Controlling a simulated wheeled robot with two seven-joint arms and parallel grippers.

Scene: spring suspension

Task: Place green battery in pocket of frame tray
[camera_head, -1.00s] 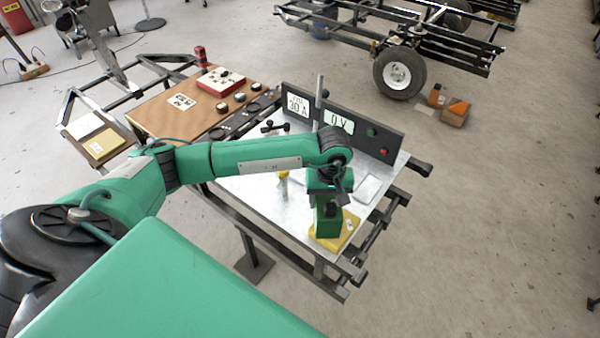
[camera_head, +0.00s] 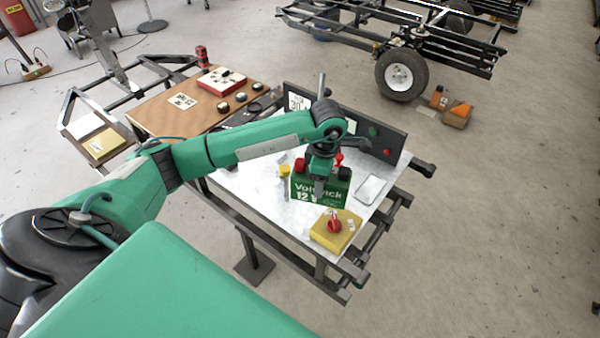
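The green battery (camera_head: 306,190) has a "12 V" label, a red cap at its left top end and a black one at its right. My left gripper (camera_head: 320,188) is over its middle, with a grey finger down its labelled face. It appears shut on the battery; the far finger is hidden. The flat silver tray (camera_head: 255,182) lies below on a dark metal frame. A pale outlined rectangle (camera_head: 371,190), perhaps the pocket, lies on it to the right of the battery. I cannot tell whether the battery touches the tray. My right gripper is not in view.
A yellow box (camera_head: 325,236) with a red knob stands at the tray's near corner. A small yellow cylinder (camera_head: 285,172) is left of the battery. A dark meter panel (camera_head: 377,132) stands along the back edge. A brown board (camera_head: 160,114) lies at the left.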

